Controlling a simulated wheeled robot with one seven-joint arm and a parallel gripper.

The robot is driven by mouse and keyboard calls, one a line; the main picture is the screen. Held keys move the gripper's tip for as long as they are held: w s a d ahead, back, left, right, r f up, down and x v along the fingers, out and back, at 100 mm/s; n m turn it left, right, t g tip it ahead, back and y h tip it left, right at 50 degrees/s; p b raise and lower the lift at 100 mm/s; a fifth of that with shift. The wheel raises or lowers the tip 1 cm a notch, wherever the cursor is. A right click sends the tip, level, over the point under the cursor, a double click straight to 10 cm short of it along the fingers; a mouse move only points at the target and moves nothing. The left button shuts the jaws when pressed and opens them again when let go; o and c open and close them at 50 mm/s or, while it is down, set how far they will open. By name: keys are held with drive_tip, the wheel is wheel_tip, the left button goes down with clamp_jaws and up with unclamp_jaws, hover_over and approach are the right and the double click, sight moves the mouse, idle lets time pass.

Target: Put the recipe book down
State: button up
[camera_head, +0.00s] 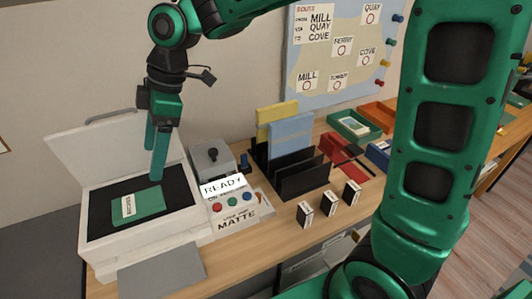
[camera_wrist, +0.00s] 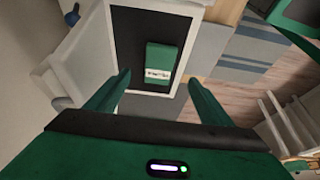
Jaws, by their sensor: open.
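The recipe book (camera_head: 147,203) is a small green book with a white label. It lies flat on the dark bed of a white, scanner-like machine (camera_head: 190,222) whose lid is raised. The book also shows in the wrist view (camera_wrist: 163,58), with its label toward my gripper. My gripper (camera_head: 157,165) is above the dark bed, near the book's upper right in the head view. In the wrist view my two fingers (camera_wrist: 152,92) are spread apart with nothing between them, and the book is beyond the tips, apart from them.
A grey box and a lit "READY" sign (camera_head: 222,186) stand right of the machine. Further right are a black file rack (camera_head: 305,180) with yellow and blue folders, several small black-and-white boxes and coloured trays (camera_head: 352,124). A route board (camera_head: 340,50) hangs behind.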

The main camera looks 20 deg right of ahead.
drive_tip(key=shift+d, duration=0.1)
drive_tip(key=s+d+f+m+t+h, duration=0.15)
drive_tip(key=d+m, duration=0.45)
drive_tip(key=d, duration=0.7)
drive_tip(key=s+d+m+h, duration=0.15)
drive_tip(key=d+m, duration=0.45)
drive_tip(key=d, duration=0.7)
drive_tip(key=s+d+f+m, duration=0.2)
drive_tip(key=s+d+m, duration=0.4)
drive_tip(key=s+d, duration=0.2)
drive_tip(key=s+d+f+m+g+h, duration=0.1)
drive_tip(key=s+d+f+m, duration=0.1)
drive_tip(key=s+d+m, duration=0.5)
drive_tip(key=s+d, duration=0.2)
drive_tip(key=s, duration=0.1)
drive_tip(key=shift+s+f, duration=0.3)
drive_tip(key=shift+s, duration=0.1)
drive_tip(key=shift+d, duration=0.1)
drive_tip(key=shift+w+f+h, duration=0.25)
drive_tip(key=shift+w+h, duration=0.05)
drive_tip(key=shift+w, duration=0.35)
